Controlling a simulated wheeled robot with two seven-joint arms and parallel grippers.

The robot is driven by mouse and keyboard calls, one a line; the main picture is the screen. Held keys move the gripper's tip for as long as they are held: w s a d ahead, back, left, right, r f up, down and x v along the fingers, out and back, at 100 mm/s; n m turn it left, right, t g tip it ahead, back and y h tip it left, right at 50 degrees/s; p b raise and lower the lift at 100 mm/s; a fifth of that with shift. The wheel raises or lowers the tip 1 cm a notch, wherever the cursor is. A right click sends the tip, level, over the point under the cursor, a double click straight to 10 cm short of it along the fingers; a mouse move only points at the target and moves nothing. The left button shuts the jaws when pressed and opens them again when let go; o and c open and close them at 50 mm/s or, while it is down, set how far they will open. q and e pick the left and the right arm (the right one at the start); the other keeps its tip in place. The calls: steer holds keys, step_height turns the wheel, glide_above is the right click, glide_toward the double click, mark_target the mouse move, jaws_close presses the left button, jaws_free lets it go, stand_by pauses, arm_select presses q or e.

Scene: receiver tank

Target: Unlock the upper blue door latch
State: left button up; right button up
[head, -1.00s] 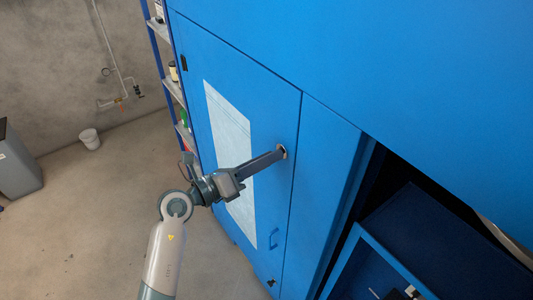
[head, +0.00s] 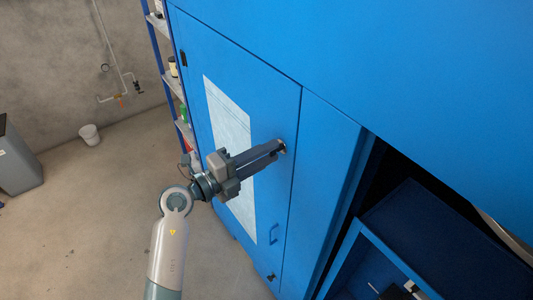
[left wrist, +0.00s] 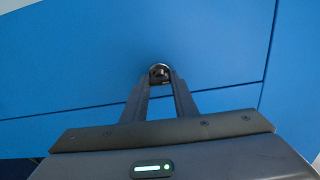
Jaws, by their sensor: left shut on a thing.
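The upper latch (head: 281,146) is a small dark round fitting near the right edge of the blue door (head: 268,110). My left gripper (head: 278,148) reaches it from the left, and its fingertips are at the latch. In the left wrist view the two fingers of my left gripper (left wrist: 160,82) close on either side of the latch (left wrist: 159,70), which has a shiny rim and a dark centre. The fingertips partly hide the latch. The door lies flush with the panel beside it. My right gripper is out of view.
A blue handle (head: 273,234) and a dark lower latch (head: 271,277) sit lower on the door. A white sheet (head: 228,130) covers its middle. A shelf rack (head: 168,80) stands behind. An open dark compartment is at the right. The floor at left is mostly clear.

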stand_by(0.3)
arm_select(q)
steer(key=o, duration=1.1)
steer(key=shift+a, duration=0.1)
steer(key=b+v, duration=0.6)
steer(key=v, duration=1.1)
steer(key=shift+a+b, duration=0.1)
steer(key=shift+b, duration=0.2)
